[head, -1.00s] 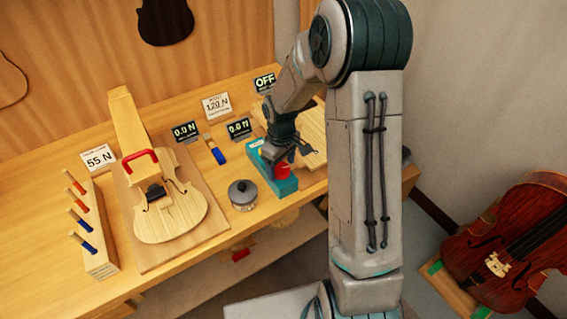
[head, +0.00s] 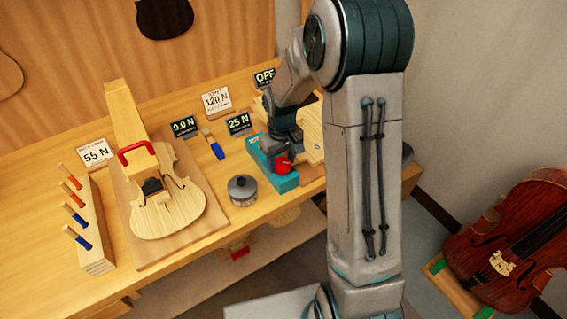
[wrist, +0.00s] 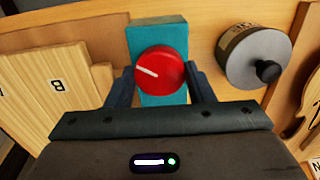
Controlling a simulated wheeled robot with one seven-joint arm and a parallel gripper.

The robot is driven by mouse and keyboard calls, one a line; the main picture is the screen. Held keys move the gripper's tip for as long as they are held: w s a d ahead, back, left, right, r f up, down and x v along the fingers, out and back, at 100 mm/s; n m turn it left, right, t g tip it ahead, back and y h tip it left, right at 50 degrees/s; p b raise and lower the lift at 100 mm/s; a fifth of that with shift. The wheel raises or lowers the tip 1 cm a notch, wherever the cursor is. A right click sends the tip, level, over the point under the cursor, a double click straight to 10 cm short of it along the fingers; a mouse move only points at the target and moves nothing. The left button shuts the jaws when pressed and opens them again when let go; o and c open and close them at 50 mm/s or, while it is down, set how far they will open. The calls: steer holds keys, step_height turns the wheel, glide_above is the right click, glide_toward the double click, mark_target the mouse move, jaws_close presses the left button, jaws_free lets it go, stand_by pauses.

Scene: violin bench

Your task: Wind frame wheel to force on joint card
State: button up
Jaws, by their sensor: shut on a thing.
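The red frame wheel (wrist: 160,73) sits on the teal frame (wrist: 160,31) and has a white pointer line towards its upper left. In the head view the wheel (head: 282,164) is at the front of the teal frame (head: 284,182). My gripper (wrist: 160,84) is shut on the wheel, one finger on each side. In the head view my gripper (head: 279,151) partly hides the frame. The joint card (head: 216,99) at the back reads 120 N. The display (head: 238,123) behind the frame reads 25 N.
A round lidded pot (head: 242,190) stands just left of the frame. A violin body (head: 168,205) with a red-handled clamp lies further left, beside a rack (head: 96,240) of handled tools. Wooden plates (wrist: 45,85) lie close to the frame.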

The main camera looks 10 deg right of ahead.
mark_target(282, 162)
steer(key=shift+m, duration=0.5)
steer(key=shift+r, duration=0.1)
steer(key=o, duration=1)
step_height(282, 162, up, 14)
steer(key=shift+f+b, duration=0.15)
steer(key=shift+b, duration=0.55)
